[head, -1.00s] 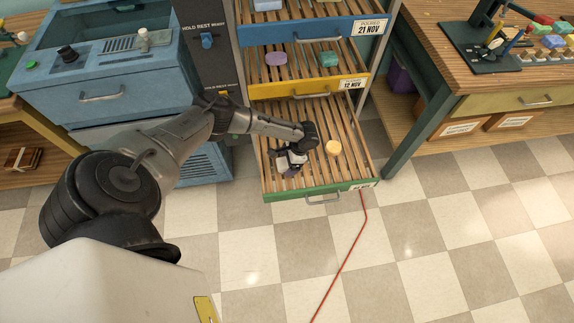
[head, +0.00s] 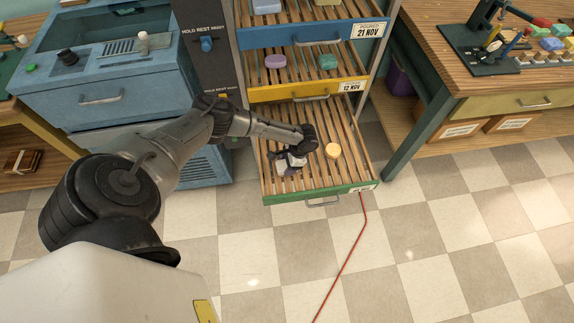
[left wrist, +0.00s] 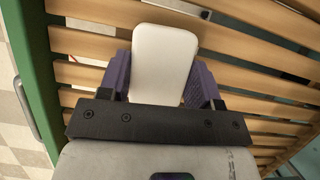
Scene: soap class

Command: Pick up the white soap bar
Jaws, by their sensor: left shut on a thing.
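The white soap bar (left wrist: 165,62) is between the two purple fingers of my left gripper (left wrist: 163,78) in the left wrist view. The fingers touch or nearly touch its two long sides, and the gripper is shut on it. The bar is over the wooden slats of the lowest pulled-out rack; I cannot tell if it still rests on them. In the head view my left gripper (head: 289,168) is low over the front left part of that green-fronted rack (head: 318,197). The wrist partly hides the bar there. My right gripper is not in view.
A round yellow soap (head: 333,151) lies on the same rack, just right of my gripper. The yellow-fronted rack (head: 300,92) above holds a purple soap (head: 275,62) and a green soap (head: 327,62). A red cable (head: 345,255) runs over the checkered floor.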

